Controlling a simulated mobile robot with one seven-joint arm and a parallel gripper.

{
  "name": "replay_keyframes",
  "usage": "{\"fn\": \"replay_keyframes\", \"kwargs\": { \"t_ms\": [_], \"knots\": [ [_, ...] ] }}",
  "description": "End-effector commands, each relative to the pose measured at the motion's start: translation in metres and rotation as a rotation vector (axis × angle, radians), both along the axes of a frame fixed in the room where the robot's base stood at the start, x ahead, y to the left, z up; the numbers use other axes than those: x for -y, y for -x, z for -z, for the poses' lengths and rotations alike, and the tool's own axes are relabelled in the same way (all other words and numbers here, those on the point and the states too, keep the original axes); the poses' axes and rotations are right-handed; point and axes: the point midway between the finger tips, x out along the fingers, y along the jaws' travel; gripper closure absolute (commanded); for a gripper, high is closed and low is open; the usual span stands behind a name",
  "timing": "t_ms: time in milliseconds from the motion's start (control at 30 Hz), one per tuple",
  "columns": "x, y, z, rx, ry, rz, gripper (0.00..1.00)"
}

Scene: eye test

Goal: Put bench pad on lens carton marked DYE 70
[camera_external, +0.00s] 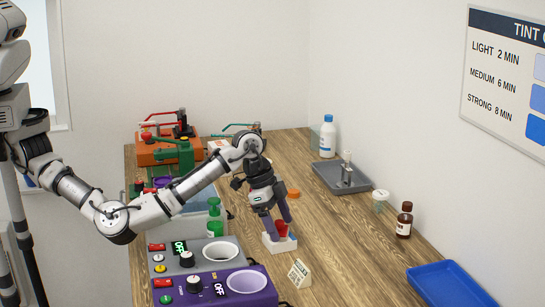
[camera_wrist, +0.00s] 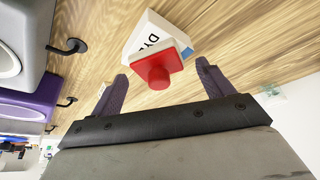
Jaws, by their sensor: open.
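A red pad (camera_external: 281,229) with a square base and a round knob, apparently the bench pad, sits on top of a white carton (camera_external: 280,246). In the wrist view the red pad (camera_wrist: 160,64) lies over the near end of the carton (camera_wrist: 146,32). The letters "DY" show on the carton; the rest of its marking is hidden by the pad. My gripper (camera_external: 280,226) is open just above the carton. In the wrist view its fingers (camera_wrist: 162,74) are spread on either side of the knob, with gaps visible; the pad looks unheld.
A purple machine (camera_external: 213,292) and a grey machine (camera_external: 205,258) stand at the near left. A small lettered box (camera_external: 299,273) is in front of the carton. A brown bottle (camera_external: 404,221), blue tray (camera_external: 415,273) and grey tray (camera_external: 325,177) lie along the right. Bare wood lies right of the carton.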

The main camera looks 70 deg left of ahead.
Motion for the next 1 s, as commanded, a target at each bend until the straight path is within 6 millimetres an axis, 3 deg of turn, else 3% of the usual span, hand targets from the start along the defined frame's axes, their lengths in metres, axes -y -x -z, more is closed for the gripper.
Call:
{"fn": "replay_keyframes", "kwargs": {
  "t_ms": [500,700,1000],
  "knots": [
    [-0.021,0.031,-0.094,0.005,0.002,0.0,0.2],
    [-0.025,0.036,-0.107,0.001,0.0,0.0,0.2],
    [-0.026,0.036,-0.108,0.002,-0.001,-0.001,0.2]
  ]
}}
